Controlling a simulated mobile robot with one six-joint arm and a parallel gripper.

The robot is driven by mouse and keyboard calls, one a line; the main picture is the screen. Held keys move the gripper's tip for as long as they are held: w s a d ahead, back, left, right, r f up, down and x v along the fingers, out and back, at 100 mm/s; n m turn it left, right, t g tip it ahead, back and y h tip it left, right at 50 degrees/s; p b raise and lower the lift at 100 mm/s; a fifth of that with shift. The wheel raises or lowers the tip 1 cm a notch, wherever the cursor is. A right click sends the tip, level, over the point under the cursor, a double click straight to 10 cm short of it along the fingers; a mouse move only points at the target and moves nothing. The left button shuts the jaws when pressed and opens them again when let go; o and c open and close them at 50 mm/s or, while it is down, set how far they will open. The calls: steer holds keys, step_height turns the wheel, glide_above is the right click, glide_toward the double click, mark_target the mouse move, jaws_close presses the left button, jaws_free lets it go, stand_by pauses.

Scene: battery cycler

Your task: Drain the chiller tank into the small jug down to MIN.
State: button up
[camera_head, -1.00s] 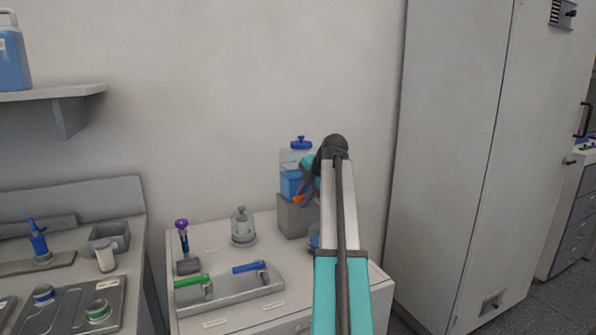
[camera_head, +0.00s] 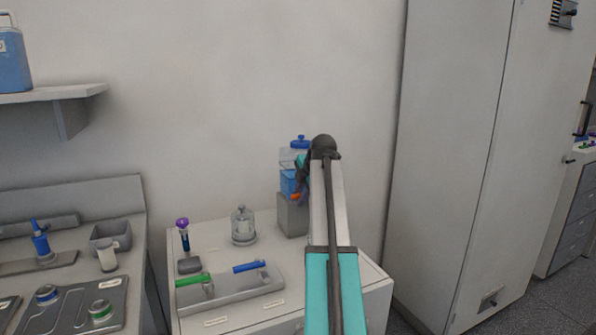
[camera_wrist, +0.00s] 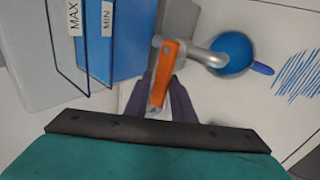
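The chiller tank (camera_head: 289,183) stands on a grey block in the head view, with blue liquid inside. In the wrist view the tank (camera_wrist: 125,45) carries MAX and MIN labels, and the blue liquid extends past MIN on the MAX side. Its tap has an orange lever (camera_wrist: 168,70) and a grey spout. My gripper (camera_wrist: 163,85) has its dark fingers close against both sides of the lever. The spout overlaps a round blue shape (camera_wrist: 236,56), seemingly the jug seen from above, with a blue handle-like tab beside it. In the head view my arm hides the jug.
A glass vessel (camera_head: 243,226) stands left of the tank. A grey tray (camera_head: 232,292) with green-handled and blue-handled tools lies at the front of the bench. A tall cabinet (camera_head: 455,140) stands to the right. The bench top between vessel and tray is clear.

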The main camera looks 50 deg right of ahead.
steer(key=shift+o, duration=1.2)
steer(key=shift+w, duration=0.15)
steer(key=shift+r, duration=0.1)
steer(key=p+v, duration=0.4)
steer(key=v, duration=0.3)
steer(key=shift+s+r+p, duration=0.2)
steer(key=shift+r+p, duration=0.1)
